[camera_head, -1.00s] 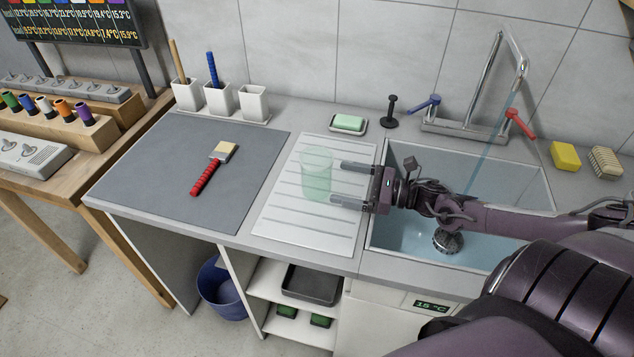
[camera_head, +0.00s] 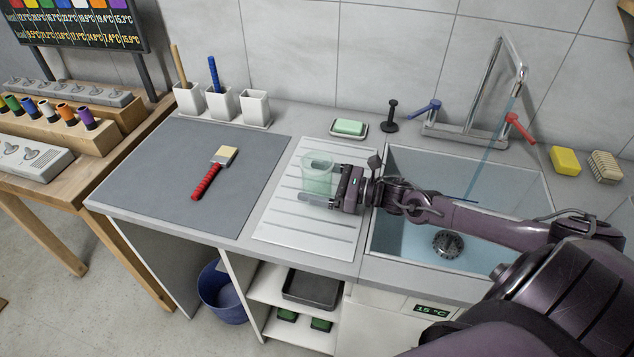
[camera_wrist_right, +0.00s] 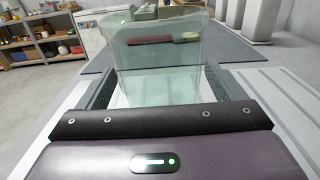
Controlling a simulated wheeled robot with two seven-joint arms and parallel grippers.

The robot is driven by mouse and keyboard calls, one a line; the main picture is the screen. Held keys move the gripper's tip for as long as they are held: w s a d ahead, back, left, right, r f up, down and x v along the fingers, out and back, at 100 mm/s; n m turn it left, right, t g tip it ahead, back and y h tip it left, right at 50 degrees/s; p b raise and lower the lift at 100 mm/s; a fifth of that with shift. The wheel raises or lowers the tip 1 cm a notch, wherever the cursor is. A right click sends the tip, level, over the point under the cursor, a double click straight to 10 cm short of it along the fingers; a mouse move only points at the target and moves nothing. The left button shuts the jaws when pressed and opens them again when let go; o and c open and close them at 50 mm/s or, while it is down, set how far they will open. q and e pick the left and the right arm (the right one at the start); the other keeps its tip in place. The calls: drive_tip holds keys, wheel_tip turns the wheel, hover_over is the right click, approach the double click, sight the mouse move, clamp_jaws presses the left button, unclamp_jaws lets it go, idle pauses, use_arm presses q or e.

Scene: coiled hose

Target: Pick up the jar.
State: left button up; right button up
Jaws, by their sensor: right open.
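The jar (camera_head: 317,176) is clear greenish glass and stands upright on the white ribbed drainboard (camera_head: 300,236), left of the sink. My right gripper (camera_head: 318,183) reaches in from the right with its jaws open, one finger on each side of the jar. In the right wrist view the jar (camera_wrist_right: 160,62) fills the space between the two dark fingers of the right gripper (camera_wrist_right: 160,90). I cannot tell whether a finger touches the glass. My left gripper is not in view.
A red-handled brush (camera_head: 208,180) lies on the grey mat (camera_head: 150,170) to the left. A soap dish (camera_head: 349,129) with green soap is behind the jar. The sink (camera_head: 460,185) with running water lies under my right arm. White cups (camera_head: 222,102) stand at the back.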

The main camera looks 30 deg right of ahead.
drive_tip(key=c, duration=1.1)
drive_tip(key=shift+c, duration=1)
drive_tip(key=shift+r, duration=0.1)
